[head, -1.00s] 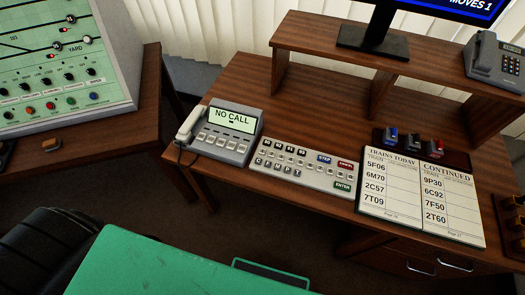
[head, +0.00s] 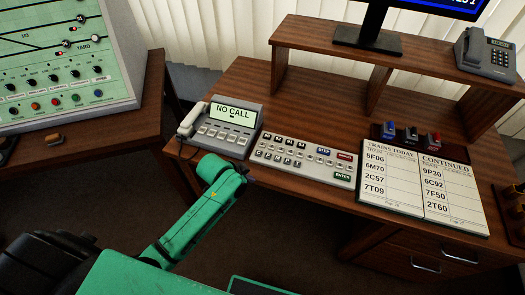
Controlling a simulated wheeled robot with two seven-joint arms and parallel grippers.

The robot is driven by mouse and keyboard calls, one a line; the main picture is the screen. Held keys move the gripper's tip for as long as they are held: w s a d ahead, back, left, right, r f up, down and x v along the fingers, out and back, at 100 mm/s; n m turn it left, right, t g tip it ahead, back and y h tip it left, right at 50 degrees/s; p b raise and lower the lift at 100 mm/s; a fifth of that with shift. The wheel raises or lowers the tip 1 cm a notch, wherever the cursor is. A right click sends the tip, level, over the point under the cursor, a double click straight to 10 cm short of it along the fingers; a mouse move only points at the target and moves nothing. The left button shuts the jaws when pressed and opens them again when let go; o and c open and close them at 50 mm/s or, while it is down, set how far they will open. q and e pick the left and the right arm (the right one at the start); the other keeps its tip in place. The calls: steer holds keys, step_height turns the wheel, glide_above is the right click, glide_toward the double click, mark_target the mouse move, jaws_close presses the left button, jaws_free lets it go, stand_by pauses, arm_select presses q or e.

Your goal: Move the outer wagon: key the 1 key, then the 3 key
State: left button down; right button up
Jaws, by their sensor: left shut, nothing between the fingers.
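The keyboard (head: 300,166), a light grey panel with rows of small keys, lies on the brown desk. It has a blue STEP key, a red key and a green ENTER key (head: 342,177). The legends on its small keys are too small to read, so I cannot pick out the 1 key or the 3 key. My left gripper (head: 247,179) is a small dark shape at the end of the green arm, shut and empty, near the keyboard's left front corner. I cannot tell its height above the desk. No wagon can be made out. My right gripper is out of view.
A grey phone (head: 230,125) showing NO CALL stands left of the keyboard. A TRAINS TODAY book (head: 420,185) lies to its right, with blue, grey and red levers (head: 411,135) behind. A raised shelf carries a monitor (head: 370,38) and another telephone (head: 486,58). A track diagram panel (head: 60,60) stands left.

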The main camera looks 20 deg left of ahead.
arm_select(q)
steer(key=w+d+r+m+t+h, duration=0.1)
steer(key=w+d+r+m, duration=0.2)
steer(key=w+r, duration=0.3)
step_height(320, 180, up, 6)
steer(key=m+t, duration=0.2)
steer(key=m, duration=0.2)
glide_above(260, 145)
steer(key=shift+s+h, duration=0.1)
steer(key=shift+h, duration=0.2)
steer(key=shift+f+b, duration=0.1)
steer(key=shift+b, duration=0.2)
step_height(260, 145, down, 7)
steer(key=b, duration=0.7)
steer(key=shift+b, duration=0.35)
steer(key=shift+f, duration=0.85)
steer(key=shift+f, duration=0.1)
steer(key=shift+f, duration=0.35)
